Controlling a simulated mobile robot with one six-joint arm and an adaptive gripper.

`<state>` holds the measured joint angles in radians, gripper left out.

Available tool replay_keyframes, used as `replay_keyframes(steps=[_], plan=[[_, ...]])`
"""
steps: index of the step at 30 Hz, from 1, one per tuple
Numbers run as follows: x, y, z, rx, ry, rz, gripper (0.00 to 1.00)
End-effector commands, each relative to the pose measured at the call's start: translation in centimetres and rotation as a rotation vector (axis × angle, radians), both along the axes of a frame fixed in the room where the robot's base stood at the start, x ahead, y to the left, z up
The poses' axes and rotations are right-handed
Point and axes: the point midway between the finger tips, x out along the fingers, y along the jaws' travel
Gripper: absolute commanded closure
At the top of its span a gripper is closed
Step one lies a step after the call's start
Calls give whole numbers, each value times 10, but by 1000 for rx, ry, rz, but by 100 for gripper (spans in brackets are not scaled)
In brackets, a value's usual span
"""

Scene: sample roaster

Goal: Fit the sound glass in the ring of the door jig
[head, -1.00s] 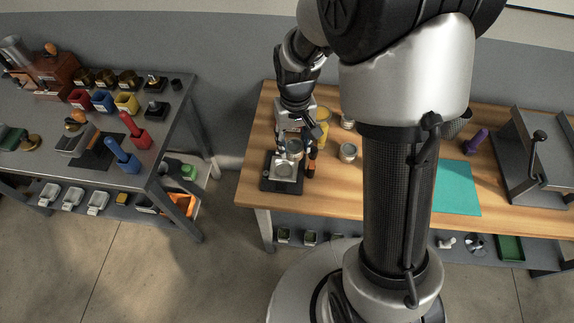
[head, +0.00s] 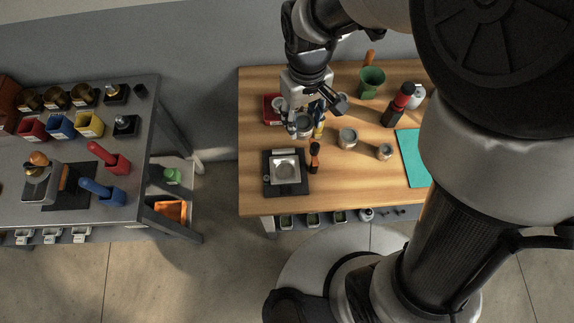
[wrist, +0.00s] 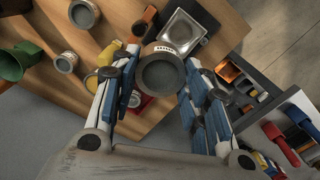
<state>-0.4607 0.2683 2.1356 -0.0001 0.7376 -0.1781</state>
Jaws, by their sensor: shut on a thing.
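My gripper (head: 302,112) is shut on a round, grey-topped cylinder with a pale rim (head: 302,125). In the wrist view the cylinder (wrist: 161,74) sits between the fingertips (wrist: 162,66), with a small label on its side. I cannot tell whether it is the sound glass. It is held above the wooden bench. In front of it is a black base with a square silver plate (head: 285,169), also in the wrist view (wrist: 181,31); I cannot tell whether this is the door jig, and no ring is clear. Two similar round tins (head: 347,138) (head: 384,151) stand to the right.
A dark brush (head: 314,158) stands beside the black base. A red box (head: 271,108) is behind left of the gripper. A green cup (head: 371,82), a red-black bottle (head: 399,105) and a teal mat (head: 411,157) lie right. A grey bench (head: 60,190) stands across a gap.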

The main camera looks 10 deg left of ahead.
Motion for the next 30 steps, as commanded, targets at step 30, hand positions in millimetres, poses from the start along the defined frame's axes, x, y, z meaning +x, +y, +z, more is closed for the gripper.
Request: replay_keyframes(steps=[30], plan=[[-33,38,-145,-1,1,186,84]])
